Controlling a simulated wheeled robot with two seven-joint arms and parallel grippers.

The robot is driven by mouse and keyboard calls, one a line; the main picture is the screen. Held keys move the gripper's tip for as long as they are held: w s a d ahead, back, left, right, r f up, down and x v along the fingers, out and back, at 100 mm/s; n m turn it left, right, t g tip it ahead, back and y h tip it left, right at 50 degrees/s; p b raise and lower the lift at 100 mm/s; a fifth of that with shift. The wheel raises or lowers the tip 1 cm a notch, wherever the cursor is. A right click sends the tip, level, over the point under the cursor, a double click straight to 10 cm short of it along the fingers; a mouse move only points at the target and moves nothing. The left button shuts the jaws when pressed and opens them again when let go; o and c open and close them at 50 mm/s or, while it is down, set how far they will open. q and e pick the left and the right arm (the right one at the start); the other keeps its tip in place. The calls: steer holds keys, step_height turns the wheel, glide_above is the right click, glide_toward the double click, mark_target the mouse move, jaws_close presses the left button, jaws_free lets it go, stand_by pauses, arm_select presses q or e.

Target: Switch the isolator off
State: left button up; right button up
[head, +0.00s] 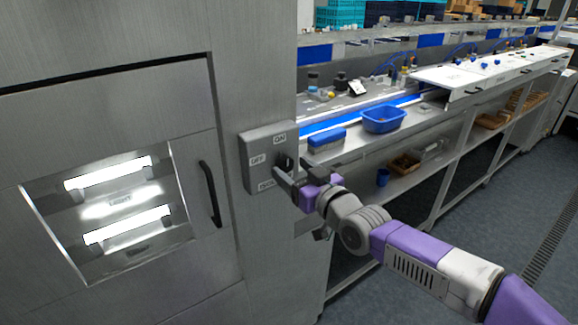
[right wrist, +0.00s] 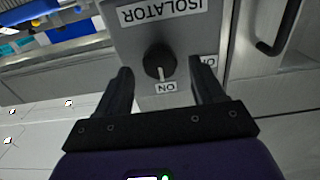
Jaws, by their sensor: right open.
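The isolator is a grey box (head: 258,177) on the metal cabinet front, labelled ON at the top, OFF at the left and ISOLATOR at the bottom. Its round black knob (right wrist: 160,60) shows in the right wrist view, with its white pointer mark towards the ON label (right wrist: 166,88). My right gripper (head: 291,172) is at the box front, open and empty. In the right wrist view its fingers (right wrist: 161,68) stand on either side of the knob, with a gap on each side. The right finger partly hides the OFF label. My left gripper is out of view.
A black door handle (head: 210,193) and a lit window (head: 118,212) are left of the box. To the right, a steel bench holds a blue basin (head: 384,119) and a blue box (head: 327,139). The floor beyond the bench is clear.

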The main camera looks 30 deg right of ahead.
steer(key=shift+w+a, duration=0.1)
steer(key=shift+w, duration=1.05)
steer(key=c, duration=1.1)
